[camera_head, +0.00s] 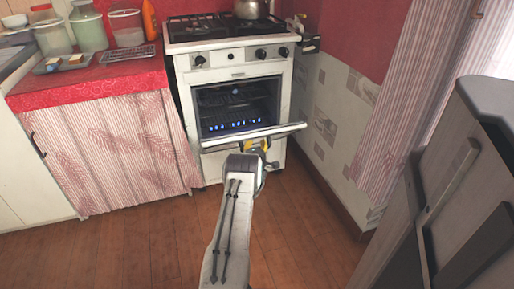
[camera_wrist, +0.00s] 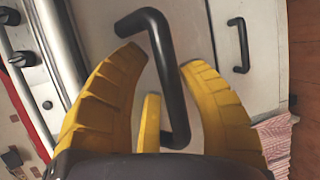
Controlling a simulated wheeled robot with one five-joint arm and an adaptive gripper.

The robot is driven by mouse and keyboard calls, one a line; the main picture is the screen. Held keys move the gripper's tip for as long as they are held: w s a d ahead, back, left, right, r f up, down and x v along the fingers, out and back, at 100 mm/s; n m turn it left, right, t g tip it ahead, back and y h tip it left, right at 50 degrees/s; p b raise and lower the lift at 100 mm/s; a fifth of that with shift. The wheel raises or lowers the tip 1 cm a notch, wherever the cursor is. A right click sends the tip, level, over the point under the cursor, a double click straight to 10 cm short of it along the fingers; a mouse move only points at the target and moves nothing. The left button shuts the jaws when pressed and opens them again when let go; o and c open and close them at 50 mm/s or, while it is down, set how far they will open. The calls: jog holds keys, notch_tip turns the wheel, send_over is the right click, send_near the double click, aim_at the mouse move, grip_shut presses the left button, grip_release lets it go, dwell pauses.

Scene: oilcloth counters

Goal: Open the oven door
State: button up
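The white oven (camera_head: 240,65) stands against the back wall. Its door (camera_head: 285,129) is tilted down and outward, hinged at the bottom, and the dark interior shows above it with a rack and blue lights. My gripper (camera_head: 257,146) is at the front of the door, its yellow fingers partly hidden by my arm. In the wrist view, the black door handle (camera_wrist: 165,55) runs between the yellow fingers of my gripper (camera_wrist: 165,68). The fingertips are spread, with gaps to the handle near the tips. Contact lower down is unclear.
A second black handle (camera_wrist: 240,45) is on the panel below the door. A counter with a red cloth (camera_head: 85,83) and striped curtain stands left of the oven. A grey-topped cabinet (camera_head: 450,190) is at the right. Wooden floor (camera_head: 140,240) is clear in front.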

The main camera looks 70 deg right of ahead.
jog(key=o, duration=0.3)
jog(key=shift+a, duration=0.15)
